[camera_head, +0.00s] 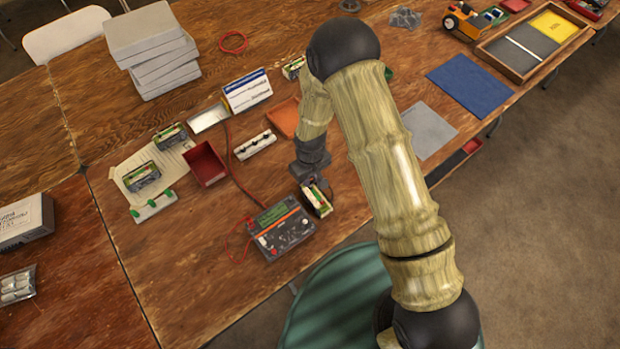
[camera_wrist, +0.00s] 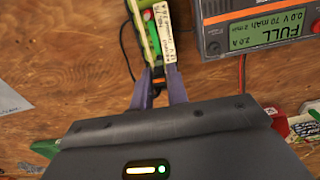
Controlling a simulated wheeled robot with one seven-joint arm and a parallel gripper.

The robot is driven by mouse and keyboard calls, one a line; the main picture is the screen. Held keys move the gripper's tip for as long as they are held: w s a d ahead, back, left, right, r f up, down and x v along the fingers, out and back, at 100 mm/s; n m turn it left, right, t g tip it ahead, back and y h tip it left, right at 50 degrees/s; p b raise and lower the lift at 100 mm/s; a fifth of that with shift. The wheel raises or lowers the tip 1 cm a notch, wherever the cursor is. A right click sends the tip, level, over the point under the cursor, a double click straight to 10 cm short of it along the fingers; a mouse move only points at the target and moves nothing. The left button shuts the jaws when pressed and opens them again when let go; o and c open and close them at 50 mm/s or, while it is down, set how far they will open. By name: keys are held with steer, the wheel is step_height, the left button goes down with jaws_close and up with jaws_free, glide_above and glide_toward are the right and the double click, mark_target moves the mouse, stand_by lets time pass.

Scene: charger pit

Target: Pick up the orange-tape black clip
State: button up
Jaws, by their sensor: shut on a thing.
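My gripper (camera_wrist: 158,74) is shut on a small dark clip (camera_wrist: 158,82) between its two purple-grey fingers. A little orange shows on the clip, but most of it is hidden by the fingers. Directly beyond the fingertips is a green-and-white battery pack (camera_wrist: 153,30) with a printed label, and the clip appears to be at its near end. In the head view, the same pack (camera_head: 318,201) lies on the wooden table under my gripper (camera_head: 314,183). The clip is too small to make out there.
A charger with a green screen (camera_head: 281,229) stands just left of the pack; it shows "FULL" in the wrist view (camera_wrist: 258,32). A red bin (camera_head: 205,163), a white strip of black knobs (camera_head: 255,145) and an orange tray (camera_head: 284,118) are nearby. Red leads cross the table.

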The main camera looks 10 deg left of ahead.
step_height(320, 180, up, 9)
steer(key=shift+r+b, duration=0.2)
steer(key=shift+b, duration=0.75)
steer(key=b, duration=0.2)
glide_above(290, 196)
steer(key=f, duration=0.1)
steer(key=shift+f, duration=0.25)
steer(key=shift+s, duration=0.1)
steer(key=shift+f, duration=0.2)
steer(key=shift+f+b, duration=0.15)
steer(key=shift+b, duration=0.2)
steer(key=shift+f+b, duration=2.3)
steer(key=shift+f, duration=0.95)
